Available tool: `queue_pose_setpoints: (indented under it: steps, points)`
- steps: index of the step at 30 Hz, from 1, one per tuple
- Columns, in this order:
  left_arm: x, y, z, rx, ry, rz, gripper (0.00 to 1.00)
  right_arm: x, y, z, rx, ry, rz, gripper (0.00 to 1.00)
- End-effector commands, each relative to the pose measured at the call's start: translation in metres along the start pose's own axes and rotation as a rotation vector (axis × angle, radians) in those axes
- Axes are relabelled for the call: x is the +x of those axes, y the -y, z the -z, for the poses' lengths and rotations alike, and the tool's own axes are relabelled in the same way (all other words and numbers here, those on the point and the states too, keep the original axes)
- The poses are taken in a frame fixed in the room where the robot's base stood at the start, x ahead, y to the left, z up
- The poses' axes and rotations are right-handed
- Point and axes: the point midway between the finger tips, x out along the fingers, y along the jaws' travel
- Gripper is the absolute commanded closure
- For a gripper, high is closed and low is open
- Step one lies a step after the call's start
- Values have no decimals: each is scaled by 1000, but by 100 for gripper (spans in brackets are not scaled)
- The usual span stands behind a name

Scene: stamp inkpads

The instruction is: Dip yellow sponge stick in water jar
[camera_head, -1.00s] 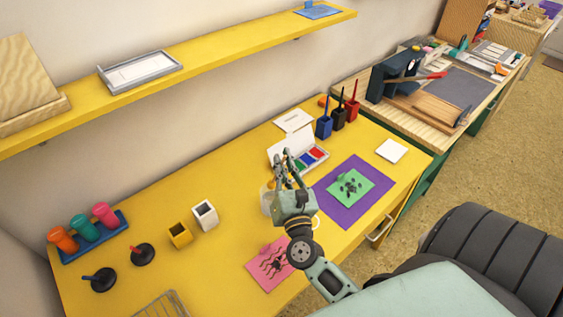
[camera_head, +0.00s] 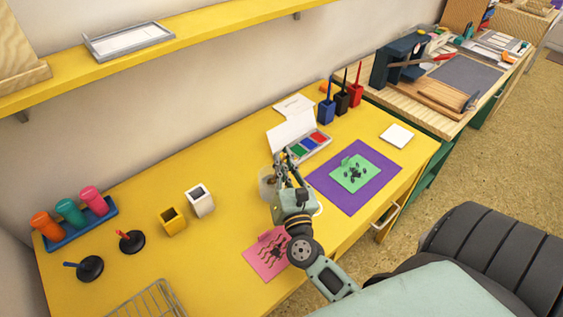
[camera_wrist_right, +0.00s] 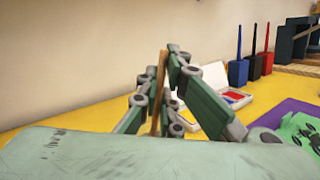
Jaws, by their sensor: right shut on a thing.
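My right gripper (camera_head: 283,163) is over the middle of the yellow table. In the right wrist view, its fingers (camera_wrist_right: 165,75) are shut on a thin, upright, wooden-looking stick (camera_wrist_right: 160,80). I take this to be the sponge stick; its sponge end is hidden. The translucent water jar (camera_head: 266,184) stands just left of the gripper in the head view, partly covered by it. I cannot tell whether the stick is inside the jar or only beside it. My left gripper is not in view.
An open paint box (camera_head: 306,146) lies behind the gripper. A purple mat (camera_head: 331,192) with a green card is to its right, a pink card (camera_head: 262,262) in front. Yellow (camera_head: 173,222) and white (camera_head: 200,201) cups stand to the left. Inkpots (camera_head: 326,112) stand at the back.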

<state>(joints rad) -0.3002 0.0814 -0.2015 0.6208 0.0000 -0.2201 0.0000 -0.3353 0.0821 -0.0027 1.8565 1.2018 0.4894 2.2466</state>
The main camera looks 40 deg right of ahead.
Motion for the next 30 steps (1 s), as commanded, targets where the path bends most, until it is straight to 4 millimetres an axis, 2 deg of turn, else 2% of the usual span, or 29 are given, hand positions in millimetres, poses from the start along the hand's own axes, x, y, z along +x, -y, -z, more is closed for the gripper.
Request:
queue_pose_setpoints:
  steps: [14, 30]
  points:
    - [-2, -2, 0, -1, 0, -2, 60, 0, -1, -3, 0, 0, 0, 100]
    - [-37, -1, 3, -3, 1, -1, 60, 7, -11, -43, 1, 0, -1, 100]
